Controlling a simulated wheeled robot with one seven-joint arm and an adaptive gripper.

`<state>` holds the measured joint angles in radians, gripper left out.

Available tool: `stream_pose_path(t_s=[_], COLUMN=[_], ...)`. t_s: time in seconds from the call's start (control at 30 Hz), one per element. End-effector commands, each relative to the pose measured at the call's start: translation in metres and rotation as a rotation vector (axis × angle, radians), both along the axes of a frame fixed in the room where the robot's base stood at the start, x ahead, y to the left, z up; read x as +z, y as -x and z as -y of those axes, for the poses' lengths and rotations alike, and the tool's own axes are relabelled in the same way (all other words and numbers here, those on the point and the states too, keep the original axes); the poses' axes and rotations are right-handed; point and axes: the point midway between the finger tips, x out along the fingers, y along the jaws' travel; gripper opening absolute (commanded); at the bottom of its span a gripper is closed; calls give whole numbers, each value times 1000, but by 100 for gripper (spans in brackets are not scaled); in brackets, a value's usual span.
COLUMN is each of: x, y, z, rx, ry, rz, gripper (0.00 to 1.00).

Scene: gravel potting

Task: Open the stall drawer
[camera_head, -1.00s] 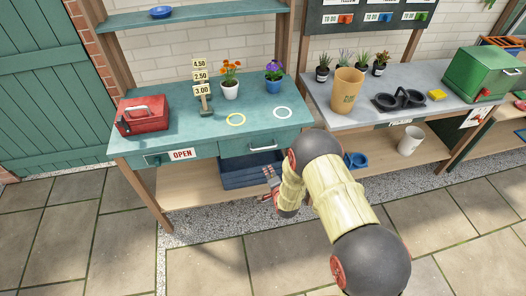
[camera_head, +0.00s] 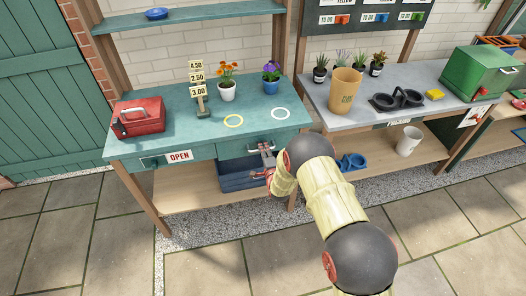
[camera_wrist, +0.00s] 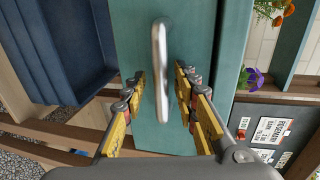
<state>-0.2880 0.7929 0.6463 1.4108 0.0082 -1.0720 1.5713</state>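The stall drawer (camera_head: 235,148) is a teal front under the right part of the teal stall counter (camera_head: 190,133); it looks shut. Its silver bar handle (camera_wrist: 160,75) shows in the wrist view, standing out from the teal drawer front (camera_wrist: 134,35). My gripper (camera_head: 266,152) is at the drawer front in the head view and partly covers the handle. In the wrist view my gripper (camera_wrist: 163,90) is open, with one yellow-padded finger on each side of the handle. A gap shows between the handle and each finger, so it is not clamped.
A blue crate (camera_head: 238,178) sits on the shelf below the drawer; it also shows in the wrist view (camera_wrist: 60,50). On the counter are a red toolbox (camera_head: 140,118), flower pots (camera_head: 227,92) and price signs (camera_head: 200,90). Paved floor in front is clear.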

Motion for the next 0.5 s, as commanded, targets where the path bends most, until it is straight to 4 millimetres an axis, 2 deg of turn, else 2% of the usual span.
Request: stream_pose_path(t_s=[0.27, 0.5], x=[0, 0], y=[-2, -2], z=[0, 0], rx=[0, 0], ry=[0, 0], rz=[0, 0], gripper=[29, 16])
